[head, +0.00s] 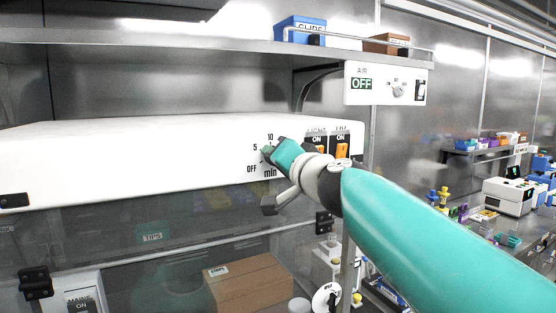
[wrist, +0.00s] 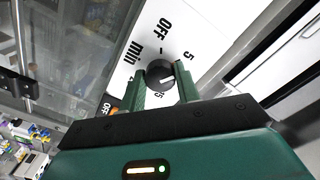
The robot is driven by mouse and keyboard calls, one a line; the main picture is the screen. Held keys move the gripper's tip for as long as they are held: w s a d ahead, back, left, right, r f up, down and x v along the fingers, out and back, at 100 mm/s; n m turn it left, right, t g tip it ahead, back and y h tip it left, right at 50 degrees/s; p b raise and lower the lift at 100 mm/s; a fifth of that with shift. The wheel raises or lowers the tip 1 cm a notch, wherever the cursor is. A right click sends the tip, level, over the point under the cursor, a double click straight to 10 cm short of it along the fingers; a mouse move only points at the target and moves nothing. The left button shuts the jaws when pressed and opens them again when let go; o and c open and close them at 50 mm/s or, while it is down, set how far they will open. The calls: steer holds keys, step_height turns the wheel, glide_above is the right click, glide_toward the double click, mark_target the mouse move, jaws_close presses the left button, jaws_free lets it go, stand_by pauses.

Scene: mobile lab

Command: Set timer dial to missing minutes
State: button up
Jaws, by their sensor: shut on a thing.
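The timer dial (wrist: 160,72) is a dark round knob on a white panel, with a short white mark on its face. The printed marks OFF, 5 and min show around it in the wrist view, and part of a 15 shows near its lower edge. My gripper (wrist: 161,78) is shut on the dial, with one green finger on each side. In the head view my gripper (head: 272,151) hides the dial and covers part of the scale. The labels 10, 5, OFF and min stay readable there. The exact setting that the white mark points to is hard to tell.
LIGHT and UV switches (head: 342,151) with orange rockers sit close right of my gripper. An AIR panel (head: 386,84) reading OFF hangs above. A shelf (head: 200,46) runs overhead. A glass front and a cardboard box (head: 247,284) are below.

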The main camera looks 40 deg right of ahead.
steer(key=m, duration=1.1)
stand_by(0.4)
steer(key=o, duration=1)
steer(key=v, duration=1.4)
steer(key=shift+w+r, duration=0.1)
